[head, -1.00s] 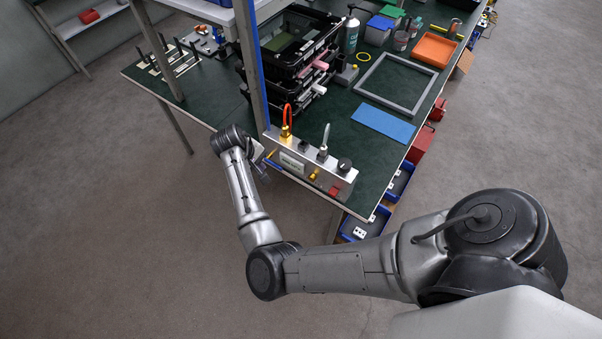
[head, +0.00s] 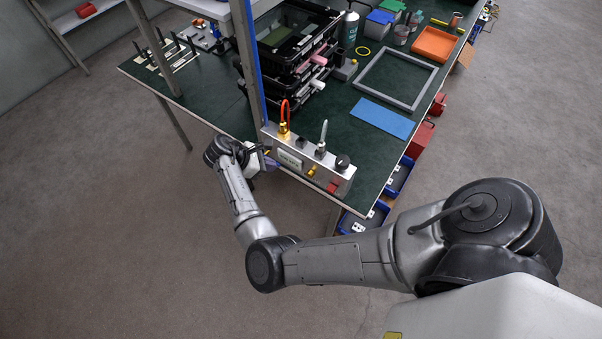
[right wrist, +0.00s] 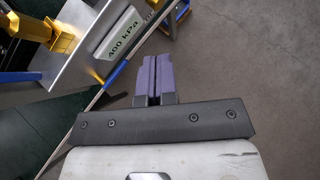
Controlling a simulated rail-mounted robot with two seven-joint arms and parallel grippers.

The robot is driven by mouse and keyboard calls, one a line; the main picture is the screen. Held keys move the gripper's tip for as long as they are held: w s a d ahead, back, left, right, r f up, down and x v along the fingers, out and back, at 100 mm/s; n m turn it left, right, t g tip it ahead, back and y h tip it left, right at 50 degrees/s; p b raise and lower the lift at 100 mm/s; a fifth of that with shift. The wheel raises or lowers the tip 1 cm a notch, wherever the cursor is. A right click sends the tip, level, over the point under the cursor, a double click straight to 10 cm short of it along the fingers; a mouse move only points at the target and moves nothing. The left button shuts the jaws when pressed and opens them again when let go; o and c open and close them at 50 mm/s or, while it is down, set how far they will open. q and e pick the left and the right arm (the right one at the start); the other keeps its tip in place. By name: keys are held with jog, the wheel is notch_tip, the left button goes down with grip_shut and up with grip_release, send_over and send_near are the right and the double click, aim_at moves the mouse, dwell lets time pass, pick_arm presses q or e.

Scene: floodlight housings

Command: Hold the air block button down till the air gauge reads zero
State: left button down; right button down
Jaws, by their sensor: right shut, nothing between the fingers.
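The air block (head: 318,172) is a long silver box at the front edge of the green bench. Its gauge (head: 291,159) is a pale display on the front face. In the right wrist view the gauge (right wrist: 122,38) reads 400 kPa. A small red part (head: 333,187) and a yellow fitting (head: 311,171) sit towards the block's right end; I cannot tell for certain which is the button. My right gripper (head: 270,163) is at the block's left end, in front of it. Its purple fingers (right wrist: 158,78) are closed together and empty, apart from the gauge. My left gripper is not in view.
Blue bins (head: 362,225) hang below the bench. The floor in front is clear.

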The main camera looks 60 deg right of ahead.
send_near(306, 175)
jog(key=x, duration=0.6)
jog(key=shift+s+d+f+b, duration=0.15)
jog(key=shift+f+b, duration=0.1)
jog(key=shift+b, duration=0.05)
jog(key=shift+s+d+f, duration=0.2)
jog(key=shift+s+f, duration=0.05)
jog(key=shift+f, duration=0.05)
jog(key=shift+d, duration=0.1)
